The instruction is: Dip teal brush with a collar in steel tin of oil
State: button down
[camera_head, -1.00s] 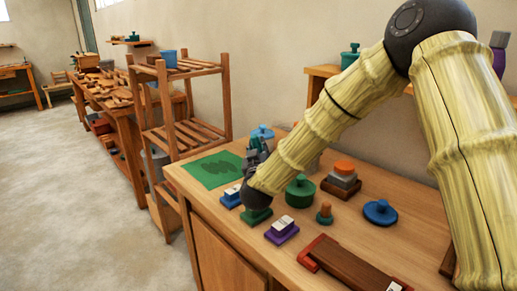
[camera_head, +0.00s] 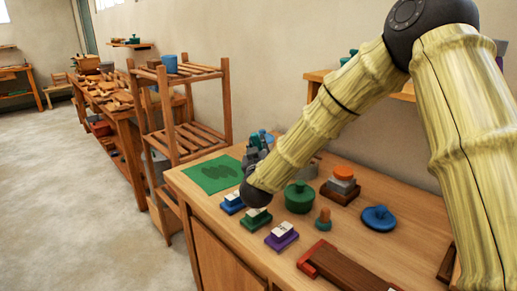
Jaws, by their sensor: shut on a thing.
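My gripper (camera_head: 256,148) is over the back of the bench, beyond the green lidded pot, with its wrist nearest the camera. A teal-blue piece (camera_head: 264,137) shows at its fingers; it appears to be the teal brush held in the shut jaws. The brush's collar and bristles cannot be made out behind the gripper. A grey object (camera_head: 309,169), possibly the steel tin, shows behind my forearm, mostly hidden. Its opening and any oil are not visible. I cannot tell whether the brush touches anything.
A green mat (camera_head: 212,174) lies at the bench's left. Blue (camera_head: 232,204), green (camera_head: 255,220) and purple (camera_head: 281,237) labelled blocks line the front.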

aim_at(255, 137)
jog(key=shift+r+p, duration=1.2)
jog(key=shift+r, duration=0.9)
